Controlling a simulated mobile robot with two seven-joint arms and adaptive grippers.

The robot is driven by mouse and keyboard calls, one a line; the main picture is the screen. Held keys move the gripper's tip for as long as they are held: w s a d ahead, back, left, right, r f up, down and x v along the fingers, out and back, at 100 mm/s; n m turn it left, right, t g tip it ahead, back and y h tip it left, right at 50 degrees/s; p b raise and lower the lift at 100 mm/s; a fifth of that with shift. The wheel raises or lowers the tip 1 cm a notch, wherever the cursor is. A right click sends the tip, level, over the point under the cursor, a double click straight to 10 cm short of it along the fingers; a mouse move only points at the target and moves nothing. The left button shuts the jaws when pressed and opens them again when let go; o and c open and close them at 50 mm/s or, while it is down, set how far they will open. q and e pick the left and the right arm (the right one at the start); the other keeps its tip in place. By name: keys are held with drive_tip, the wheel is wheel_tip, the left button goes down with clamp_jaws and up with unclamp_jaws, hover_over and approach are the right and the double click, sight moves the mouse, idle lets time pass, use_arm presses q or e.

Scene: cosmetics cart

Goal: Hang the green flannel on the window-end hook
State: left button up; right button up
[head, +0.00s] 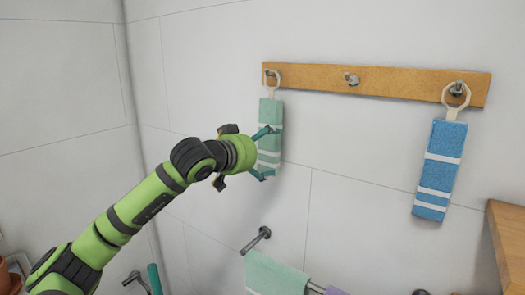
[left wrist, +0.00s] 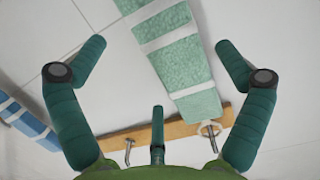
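The green flannel (head: 270,125), with white stripes, hangs by its pale loop (head: 272,82) at the left hook (head: 267,73) of the wooden rail (head: 310,79). In the left wrist view the flannel (left wrist: 182,60) hangs from the loop (left wrist: 211,128), which appears to be around the hook. My left gripper (head: 262,154) is at the flannel's lower half. Its fingers are spread wide in the left wrist view (left wrist: 158,50), with clear gaps on both sides of the flannel. The middle hook (head: 351,79) is bare. My right gripper is out of view.
A blue striped flannel (head: 439,170) hangs from the right hook (head: 457,89). Below, a light green towel (head: 275,275) hangs on a metal bar (head: 256,241). A wooden edge (head: 507,235) stands at the right. The tiled wall between is clear. No window shows.

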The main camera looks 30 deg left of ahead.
use_arm(q)
drive_tip(key=shift+s, duration=0.1)
drive_tip(key=v, duration=1.2)
